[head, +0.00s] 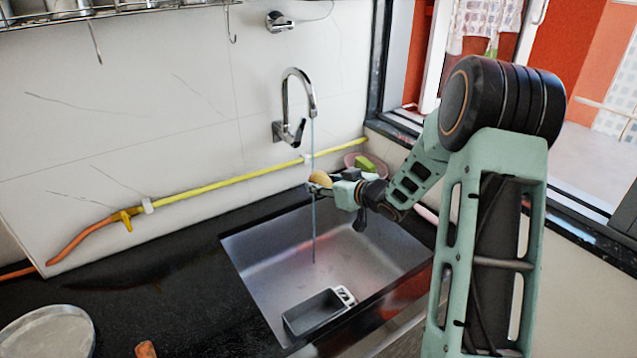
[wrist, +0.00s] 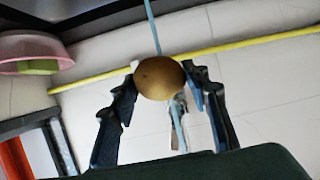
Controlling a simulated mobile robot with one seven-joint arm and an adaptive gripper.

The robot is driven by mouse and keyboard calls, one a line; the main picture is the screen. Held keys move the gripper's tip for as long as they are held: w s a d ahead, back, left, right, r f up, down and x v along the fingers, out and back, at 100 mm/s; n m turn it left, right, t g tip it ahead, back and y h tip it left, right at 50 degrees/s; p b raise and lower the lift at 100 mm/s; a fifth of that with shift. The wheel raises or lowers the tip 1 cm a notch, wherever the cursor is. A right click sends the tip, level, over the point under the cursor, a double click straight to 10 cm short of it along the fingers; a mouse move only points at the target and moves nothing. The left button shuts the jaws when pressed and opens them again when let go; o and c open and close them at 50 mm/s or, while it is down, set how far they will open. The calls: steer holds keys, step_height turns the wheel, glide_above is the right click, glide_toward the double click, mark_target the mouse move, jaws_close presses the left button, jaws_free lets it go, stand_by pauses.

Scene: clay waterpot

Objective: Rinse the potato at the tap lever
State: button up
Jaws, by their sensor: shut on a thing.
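The potato (wrist: 160,78) is brown and round and sits between the fingertips of my gripper (wrist: 163,92) in the wrist view. In the head view the potato (head: 320,179) is held above the sink, at the stream of water (head: 313,225). The stream falls from the chrome tap (head: 299,75) on the wall and runs down into the sink. In the wrist view the stream passes behind or at the potato; I cannot tell how much of it touches. The tap lever (head: 299,132) is at the tap's base, above and left of my gripper. My gripper is shut on the potato.
The steel sink (head: 270,262) holds a grey tray-like container (head: 318,312) at its front. A yellow hose (head: 225,178) runs along the wall. A pink bowl (head: 369,163) stands behind my gripper. A round metal plate (head: 48,333) lies on the black counter (head: 150,290), which is mostly clear.

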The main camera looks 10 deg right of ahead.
steer(key=shift+d, duration=0.35)
steer(key=shift+s, duration=0.15)
steer(key=s+a, duration=0.1)
steer(key=s, duration=0.6)
steer(key=shift+s+a+b, duration=0.35)
steer(key=shift+a+b, duration=0.05)
steer(key=shift+b, duration=0.05)
stand_by(1.1)
steer(key=s+a+r+p, duration=0.1)
steer(key=s+r+p, duration=0.2)
steer(key=s+r, duration=0.1)
steer(key=shift+s, duration=0.4)
stand_by(0.4)
